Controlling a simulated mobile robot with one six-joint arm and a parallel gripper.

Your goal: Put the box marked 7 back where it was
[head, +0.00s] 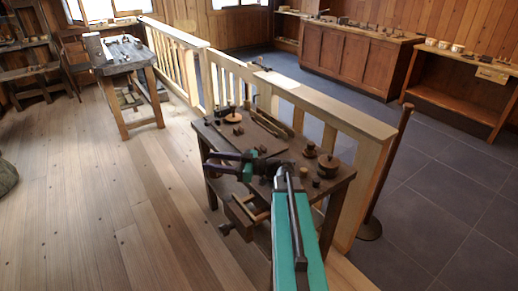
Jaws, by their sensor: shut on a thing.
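My gripper (212,164) is over the left edge of the dark wooden workbench (330,187), at the end of my teal arm. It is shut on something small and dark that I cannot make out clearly. No figure 7 can be read on it or on anything else in view, so I cannot tell which thing is the box marked 7. My arm and wrist hide part of the bench's front and middle.
Turned wooden pieces (328,163) and small blocks lie on the bench. An open drawer or vise (243,212) juts out in front. A pale wooden railing (325,103) runs behind the bench. Another workbench (125,55) stands far left.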

